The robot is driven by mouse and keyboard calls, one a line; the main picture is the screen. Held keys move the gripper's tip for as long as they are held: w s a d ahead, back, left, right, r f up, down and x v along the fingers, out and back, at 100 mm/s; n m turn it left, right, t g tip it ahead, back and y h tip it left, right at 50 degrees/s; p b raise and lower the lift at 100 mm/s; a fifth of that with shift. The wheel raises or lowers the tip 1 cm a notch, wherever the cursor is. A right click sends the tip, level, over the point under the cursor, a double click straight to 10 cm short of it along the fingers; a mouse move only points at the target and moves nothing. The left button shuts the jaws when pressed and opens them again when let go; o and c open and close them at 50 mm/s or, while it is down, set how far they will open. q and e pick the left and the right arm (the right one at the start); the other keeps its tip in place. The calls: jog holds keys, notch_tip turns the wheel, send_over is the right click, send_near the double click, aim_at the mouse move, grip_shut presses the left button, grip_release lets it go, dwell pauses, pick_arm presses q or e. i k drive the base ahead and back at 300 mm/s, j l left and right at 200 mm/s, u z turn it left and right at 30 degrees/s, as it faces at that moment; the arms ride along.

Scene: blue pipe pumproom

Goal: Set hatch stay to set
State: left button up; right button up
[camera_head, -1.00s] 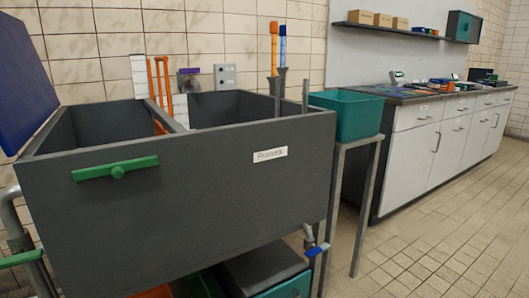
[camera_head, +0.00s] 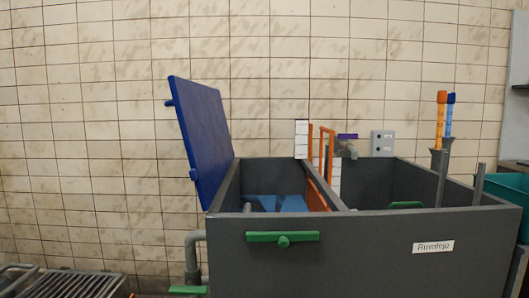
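The blue hatch (camera_head: 203,140) stands raised and tilted at the left end of the dark grey tank (camera_head: 360,255). Small blue knobs show on its left edge. A green bar with a round hub (camera_head: 283,238) lies level on the tank's front wall, below the rim. Another green bar (camera_head: 188,290) is low at the left beside a grey pipe. I cannot tell which part is the hatch stay, or its setting. Neither of my grippers is in view.
Orange rails (camera_head: 321,150) and a white scale (camera_head: 301,140) stand at the tank's divider. Orange and blue handled tools (camera_head: 441,120) stand at the right. A metal grate (camera_head: 60,284) is at lower left. A teal bin (camera_head: 508,200) is at the right edge.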

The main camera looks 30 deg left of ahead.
aim_at(283, 238)
jog(key=k+j+u, duration=0.1)
jog(key=j+u, duration=0.15)
jog(key=j, duration=0.75)
jog(key=j+u, duration=0.25)
jog(key=j, duration=0.8)
jog(key=k, duration=0.05)
